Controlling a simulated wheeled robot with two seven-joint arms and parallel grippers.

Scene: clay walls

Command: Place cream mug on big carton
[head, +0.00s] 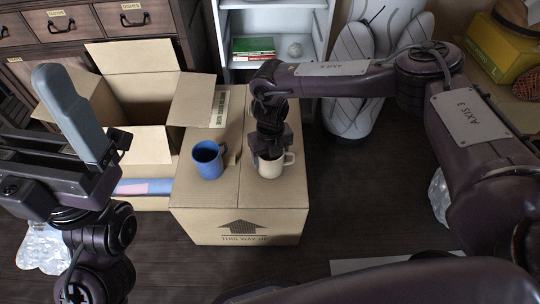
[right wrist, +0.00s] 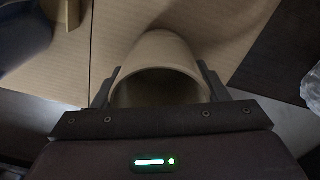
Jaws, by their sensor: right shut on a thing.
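The cream mug (head: 271,166) is upright over the right half of the big carton's (head: 205,192) closed top, its handle pointing right. It looks at or very near the cardboard; I cannot tell for sure that it touches. My right gripper (head: 270,150) comes down from above and is shut on the mug. In the right wrist view the mug (right wrist: 160,62) sits between both fingers (right wrist: 160,92), its open mouth facing the camera.
A blue mug (head: 207,160) stands on the carton left of the cream mug. An open carton (head: 150,143) stands behind left. Crumpled plastic (head: 45,250) lies on the floor at the left.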

